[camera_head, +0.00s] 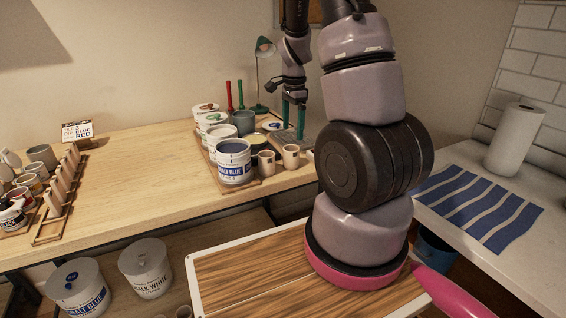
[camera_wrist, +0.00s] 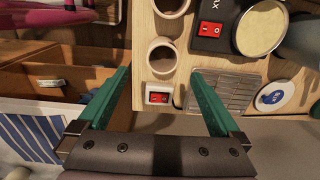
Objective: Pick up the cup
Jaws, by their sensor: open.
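Two small pale cups stand close together near the front right edge of the wooden table in the head view, one on the left (camera_head: 266,163) and one on the right (camera_head: 291,158). The wrist view shows two round cups from above: a nearer one (camera_wrist: 162,57) just past my fingertips, roughly centred between them, and a farther one (camera_wrist: 171,5) cut by the top edge. My gripper (camera_head: 293,124) hangs over the table's right end, behind the cups in the head view. Its green fingers (camera_wrist: 160,74) are spread apart and empty in the wrist view. Neither finger visibly touches a cup.
A red-switch box (camera_wrist: 158,97) lies between my fingers, with a grey slatted block (camera_wrist: 236,92) to the right. A cobalt blue paint bucket (camera_head: 233,164) stands left of the cups. A green lamp (camera_head: 264,48) is behind. The table's middle (camera_head: 150,155) is clear.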

